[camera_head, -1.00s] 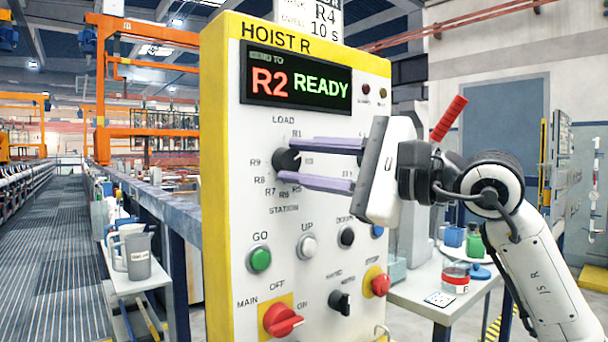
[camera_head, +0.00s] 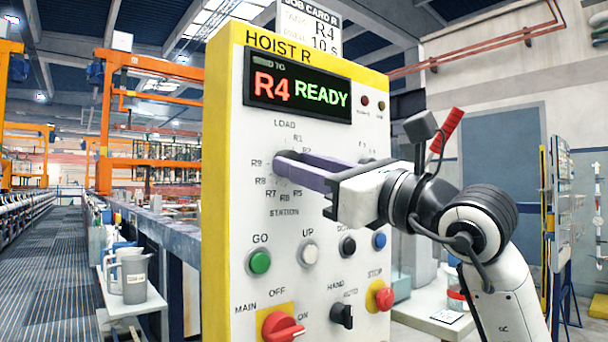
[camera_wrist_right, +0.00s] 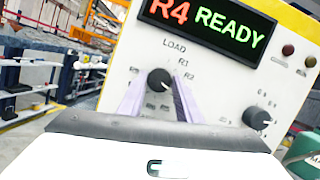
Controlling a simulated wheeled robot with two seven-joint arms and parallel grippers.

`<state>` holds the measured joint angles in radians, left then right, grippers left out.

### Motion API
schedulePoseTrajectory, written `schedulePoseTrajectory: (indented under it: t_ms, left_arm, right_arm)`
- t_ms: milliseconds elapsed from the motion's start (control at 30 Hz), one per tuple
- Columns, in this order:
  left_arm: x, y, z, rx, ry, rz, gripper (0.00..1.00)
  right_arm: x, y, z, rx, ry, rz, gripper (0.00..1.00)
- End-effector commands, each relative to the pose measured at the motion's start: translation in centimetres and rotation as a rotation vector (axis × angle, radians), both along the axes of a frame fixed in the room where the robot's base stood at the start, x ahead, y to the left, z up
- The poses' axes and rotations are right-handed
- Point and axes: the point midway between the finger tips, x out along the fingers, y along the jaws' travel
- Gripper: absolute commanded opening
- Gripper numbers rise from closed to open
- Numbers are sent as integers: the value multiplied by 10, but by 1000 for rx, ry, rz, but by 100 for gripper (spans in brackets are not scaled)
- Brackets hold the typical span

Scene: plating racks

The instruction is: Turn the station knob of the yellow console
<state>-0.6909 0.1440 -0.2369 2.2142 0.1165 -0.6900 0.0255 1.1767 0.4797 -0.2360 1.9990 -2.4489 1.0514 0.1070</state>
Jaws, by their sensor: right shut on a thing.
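The yellow-edged console (camera_head: 222,200), headed HOIST R, stands upright in the middle of the head view. Its display (camera_head: 296,90) reads R4 READY, and the job card (camera_head: 312,28) on top reads R4, 10 s. The black station knob (camera_wrist_right: 160,79) shows in the right wrist view between my right gripper's fingers, ringed by LOAD and R labels. My right gripper (camera_head: 281,167) is shut on this knob, its purple fingers reaching in from the right. In the head view the fingers hide most of the knob. My left gripper is not in view.
Below the dial are a green GO button (camera_head: 260,262), a white UP button (camera_head: 309,253), a red MAIN switch (camera_head: 281,327) and a red STOP button (camera_head: 384,298). A second black knob (camera_wrist_right: 258,118) lies to the right. A side table (camera_head: 440,318) stands right of the console.

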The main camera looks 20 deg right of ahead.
Motion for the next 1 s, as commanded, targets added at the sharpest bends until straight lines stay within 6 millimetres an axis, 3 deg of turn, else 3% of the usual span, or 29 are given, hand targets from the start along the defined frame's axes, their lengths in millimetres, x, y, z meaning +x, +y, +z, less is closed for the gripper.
schedulePoseTrajectory:
  t_ms: [333,867,900,1000]
  left_arm:
    - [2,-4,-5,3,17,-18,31]
    - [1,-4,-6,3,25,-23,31]
    - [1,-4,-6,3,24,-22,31]
    - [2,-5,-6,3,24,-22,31]
  right_arm:
    - [0,2,-3,132,54,3,9]
    - [0,2,-3,155,65,2,9]
    - [0,2,-3,155,65,2,33]
    - [0,2,-3,155,64,2,50]
